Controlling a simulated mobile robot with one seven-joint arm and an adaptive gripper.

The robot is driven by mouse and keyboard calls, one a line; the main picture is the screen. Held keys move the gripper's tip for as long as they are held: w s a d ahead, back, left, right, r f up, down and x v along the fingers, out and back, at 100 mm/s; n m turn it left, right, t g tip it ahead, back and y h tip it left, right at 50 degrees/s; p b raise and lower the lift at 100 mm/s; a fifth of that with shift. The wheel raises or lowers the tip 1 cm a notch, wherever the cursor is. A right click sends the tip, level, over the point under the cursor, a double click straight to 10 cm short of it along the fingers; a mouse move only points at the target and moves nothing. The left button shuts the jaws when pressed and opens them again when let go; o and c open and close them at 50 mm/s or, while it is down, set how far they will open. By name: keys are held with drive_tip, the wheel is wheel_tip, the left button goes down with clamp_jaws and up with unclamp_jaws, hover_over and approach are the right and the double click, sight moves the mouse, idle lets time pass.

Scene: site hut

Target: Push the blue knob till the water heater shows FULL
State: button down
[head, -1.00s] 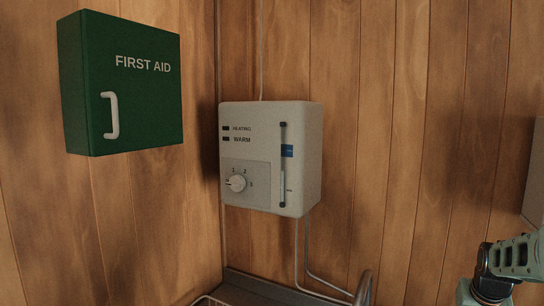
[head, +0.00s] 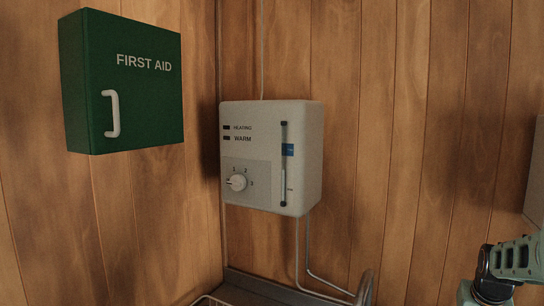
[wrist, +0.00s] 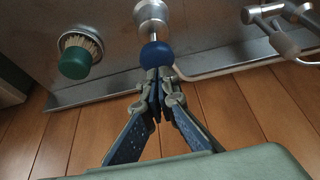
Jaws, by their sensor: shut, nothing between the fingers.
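The white water heater (head: 303,185) hangs on the wood wall in the head view. It has a dial (head: 237,182), small dark lamps labelled HEATING and WARM, and an upright gauge tube (head: 284,165) beside a blue label. I see no readable FULL. The round blue knob (wrist: 156,54) sits on a short metal stem in the wrist view. My gripper (wrist: 158,76) is shut and empty, its tips right at the knob's near side; I cannot tell if they touch. The knob is out of the head view, and my fingertips do not show there.
A green-topped brush (wrist: 75,62) stands left of the knob on the metal surface (wrist: 110,75). A metal tap (wrist: 275,25) is to the right. A green first aid box (head: 125,85) hangs left of the heater. Pipes run below the heater. The wood planks near my gripper look clear.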

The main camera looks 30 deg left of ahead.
drive_tip(key=shift+f+b, duration=1.5)
drive_tip(key=shift+f, duration=0.85)
drive_tip(key=shift+r, duration=0.15)
drive_tip(key=shift+r+p, duration=1.65)
drive_tip(key=shift+r, duration=0.85)
drive_tip(key=shift+f, duration=0.15)
